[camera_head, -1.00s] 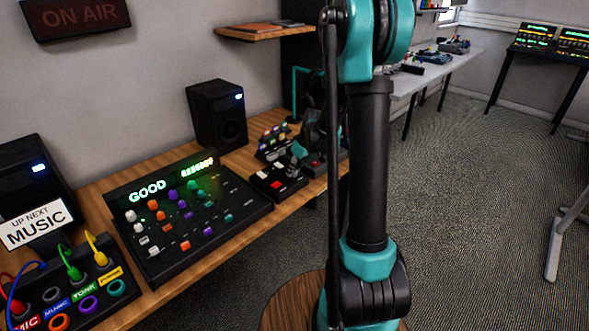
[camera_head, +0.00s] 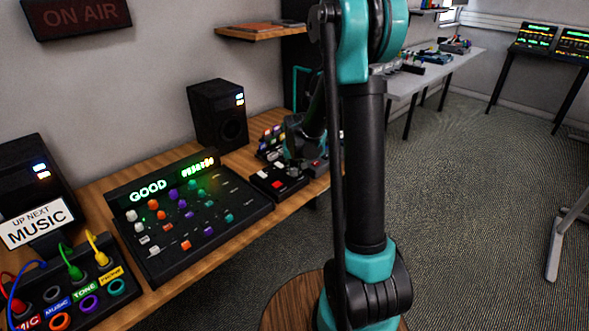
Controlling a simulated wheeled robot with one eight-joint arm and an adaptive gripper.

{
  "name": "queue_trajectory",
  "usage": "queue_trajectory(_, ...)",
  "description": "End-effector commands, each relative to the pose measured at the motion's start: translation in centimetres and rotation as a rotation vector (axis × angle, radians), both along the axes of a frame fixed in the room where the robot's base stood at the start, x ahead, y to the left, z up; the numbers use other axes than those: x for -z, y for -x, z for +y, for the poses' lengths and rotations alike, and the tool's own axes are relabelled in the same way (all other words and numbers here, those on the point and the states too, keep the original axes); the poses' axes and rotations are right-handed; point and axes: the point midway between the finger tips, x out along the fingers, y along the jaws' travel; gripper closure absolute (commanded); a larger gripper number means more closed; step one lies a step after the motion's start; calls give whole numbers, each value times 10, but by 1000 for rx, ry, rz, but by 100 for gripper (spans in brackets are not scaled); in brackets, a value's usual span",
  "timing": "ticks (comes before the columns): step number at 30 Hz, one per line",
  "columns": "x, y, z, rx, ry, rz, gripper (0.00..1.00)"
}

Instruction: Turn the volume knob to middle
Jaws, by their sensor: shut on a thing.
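My gripper (camera_head: 291,166) is small and dark in the head view. It reaches down at the back of a small black control box (camera_head: 264,188) with red and white buttons, on the wooden desk. It is shut on what appears to be the volume knob there. The knob itself is hidden by the fingers, so its pointer cannot be read. The large mixer (camera_head: 212,236) to the left shows a green "GOOD" (camera_head: 149,190) and a lit display (camera_head: 197,167). My upper arm hides part of the desk's right end.
A speaker (camera_head: 218,116) stands behind the mixer and another (camera_head: 36,180) at the left. A patch box with cables (camera_head: 75,292) is at the front left. A slanted button panel (camera_head: 272,140) stands close behind my gripper. Open carpet lies right of the desk.

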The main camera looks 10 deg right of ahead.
Motion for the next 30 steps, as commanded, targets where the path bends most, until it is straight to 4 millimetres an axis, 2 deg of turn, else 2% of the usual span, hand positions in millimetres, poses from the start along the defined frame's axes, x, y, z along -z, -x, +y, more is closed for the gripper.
queue_trajectory(18,0,-2,4,570,1,0,100)
queue_trajectory(30,0,-3,5,813,0,1,100)
